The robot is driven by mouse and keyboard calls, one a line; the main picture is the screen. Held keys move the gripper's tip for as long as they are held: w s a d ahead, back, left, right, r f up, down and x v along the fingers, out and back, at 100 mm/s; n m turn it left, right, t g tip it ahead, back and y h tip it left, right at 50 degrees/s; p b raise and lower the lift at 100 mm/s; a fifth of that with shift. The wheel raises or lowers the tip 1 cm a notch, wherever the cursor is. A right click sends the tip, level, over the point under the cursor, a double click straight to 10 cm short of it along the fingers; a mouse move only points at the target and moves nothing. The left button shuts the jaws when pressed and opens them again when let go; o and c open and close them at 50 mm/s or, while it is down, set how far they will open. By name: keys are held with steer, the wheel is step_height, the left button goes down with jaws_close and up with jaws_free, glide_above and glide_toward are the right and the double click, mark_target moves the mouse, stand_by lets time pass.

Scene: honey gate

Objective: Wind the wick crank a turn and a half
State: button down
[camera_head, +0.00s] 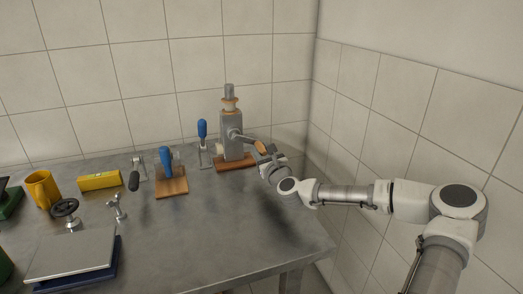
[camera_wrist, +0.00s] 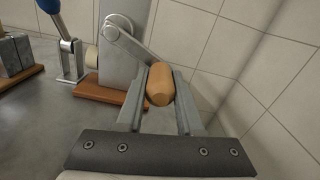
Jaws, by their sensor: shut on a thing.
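The wick crank is a grey metal arm (camera_wrist: 128,40) on the side of a grey upright housing (camera_head: 231,128), with an orange-brown wooden knob (camera_wrist: 160,84) at its end. The housing stands on a reddish wooden base (camera_head: 236,162) near the wall, with an orange-ringed top. In the head view the crank arm points right and slightly down from its hub. My gripper (camera_head: 270,162) comes from the right. In the wrist view my gripper's fingers (camera_wrist: 160,92) are shut around the knob, one on each side.
A blue-handled clamp (camera_head: 202,135) stands just left of the housing, and another blue-handled one (camera_head: 166,160) sits on a wooden block. A yellow level (camera_head: 99,181), a yellow mug (camera_head: 42,188), a black handwheel (camera_head: 65,208) and a flat-topped scale (camera_head: 72,258) lie further left. The tiled wall is close behind.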

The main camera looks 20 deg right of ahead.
steer(key=c, duration=0.5)
jaws_free()
steer(key=shift+c, duration=0.2)
steer(key=s+p, duration=0.2)
steer(key=s, duration=1.5)
steer(key=shift+s+p, duration=0.2)
steer(key=shift+p, duration=0.2)
